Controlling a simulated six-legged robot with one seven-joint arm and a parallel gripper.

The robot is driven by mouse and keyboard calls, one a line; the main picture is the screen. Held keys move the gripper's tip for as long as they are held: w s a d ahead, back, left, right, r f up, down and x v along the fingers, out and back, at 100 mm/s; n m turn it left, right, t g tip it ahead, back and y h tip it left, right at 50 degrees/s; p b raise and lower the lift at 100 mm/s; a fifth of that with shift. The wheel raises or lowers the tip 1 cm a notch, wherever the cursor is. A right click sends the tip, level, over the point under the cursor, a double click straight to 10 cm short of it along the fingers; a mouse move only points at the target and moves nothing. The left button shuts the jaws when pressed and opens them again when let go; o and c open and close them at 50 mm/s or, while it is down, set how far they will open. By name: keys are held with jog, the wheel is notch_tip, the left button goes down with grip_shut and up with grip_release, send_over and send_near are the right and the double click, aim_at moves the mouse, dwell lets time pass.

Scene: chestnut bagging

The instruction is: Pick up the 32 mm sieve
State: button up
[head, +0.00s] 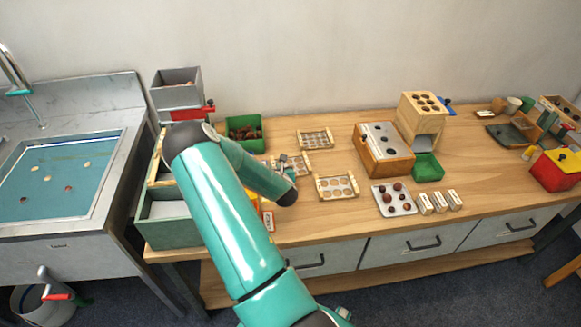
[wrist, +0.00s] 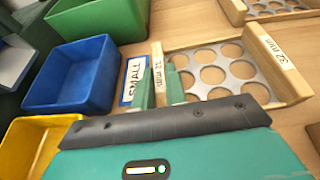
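The 32 mm sieve (wrist: 212,68) is a grey plate with round holes between two wooden end bars, both labelled 32 mm. It fills the upper right of the wrist view and shows partly behind my arm in the head view (head: 299,162). My gripper (wrist: 163,84) has its two green fingers on either side of the sieve's left end bar. The bar fills the gap between them, so the gripper looks shut on it. The sieve appears level, at or very near the table. In the head view my gripper (head: 287,171) is small and partly hidden.
Other sieves lie behind (head: 315,139) and in front (head: 337,186). A blue bin (wrist: 72,76), a green bin (wrist: 100,20) and a yellow bin (wrist: 30,145) stand left of the gripper, by a SMALL label (wrist: 133,82). A wooden box with a grey top (head: 383,150) stands right.

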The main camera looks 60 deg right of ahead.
grip_shut()
jog(key=shift+r, duration=0.1)
